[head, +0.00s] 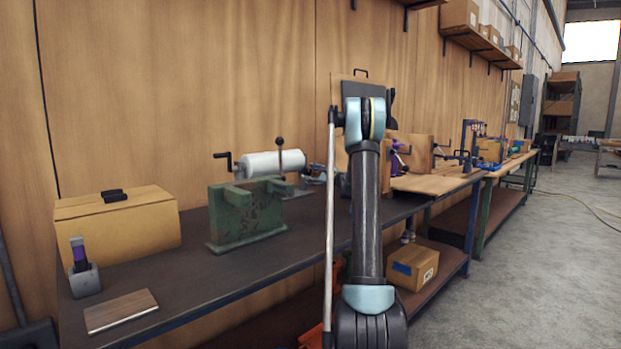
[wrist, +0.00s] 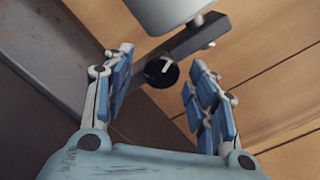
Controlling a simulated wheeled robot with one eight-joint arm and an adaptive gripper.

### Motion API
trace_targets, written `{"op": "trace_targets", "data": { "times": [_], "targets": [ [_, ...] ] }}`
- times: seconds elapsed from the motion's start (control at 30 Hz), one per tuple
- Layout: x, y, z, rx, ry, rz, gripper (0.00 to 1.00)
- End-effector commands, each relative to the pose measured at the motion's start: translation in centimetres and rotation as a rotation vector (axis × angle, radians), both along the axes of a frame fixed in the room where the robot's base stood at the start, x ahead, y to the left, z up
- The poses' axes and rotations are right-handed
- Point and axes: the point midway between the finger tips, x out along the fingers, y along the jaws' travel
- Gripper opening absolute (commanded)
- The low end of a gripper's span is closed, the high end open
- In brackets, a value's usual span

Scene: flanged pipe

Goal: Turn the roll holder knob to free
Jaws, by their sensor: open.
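In the wrist view, a round black knob (wrist: 161,74) with a white mark on its face sits at the end of a dark bar (wrist: 196,37). A pale, rounded body (wrist: 168,12) is beside the bar at the top edge, cut off by the frame. My gripper (wrist: 160,60) is open, one blue-padded finger left of the knob and one right, with gaps on both sides. I cannot tell how far the knob lies beyond the fingertips. In the head view my arm's forward end hides the gripper, and I cannot make out the knob.
A dark bench (head: 190,275) carries a green block (head: 243,213), a white roll (head: 273,164) with a crank, and a cardboard box (head: 120,224). A wood-topped bench (head: 437,181) with tools stands farther right. The floor (head: 540,260) at right is mostly clear.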

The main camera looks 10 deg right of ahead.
Motion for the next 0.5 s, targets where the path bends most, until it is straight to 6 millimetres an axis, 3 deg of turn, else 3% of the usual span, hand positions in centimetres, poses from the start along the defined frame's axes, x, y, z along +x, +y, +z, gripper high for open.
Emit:
{"op": "trace_targets", "data": {
  "times": [0.07, 0.27, 0.5],
  "targets": [
    [-0.01, -0.01, 0.00, 0.000, 0.000, 0.000, 0.52],
    [-0.01, 0.02, -0.02, 0.000, 0.000, 0.000, 0.09],
    [-0.04, 0.14, -0.06, 0.013, 0.010, 0.002, 0.08]
  ]
}}
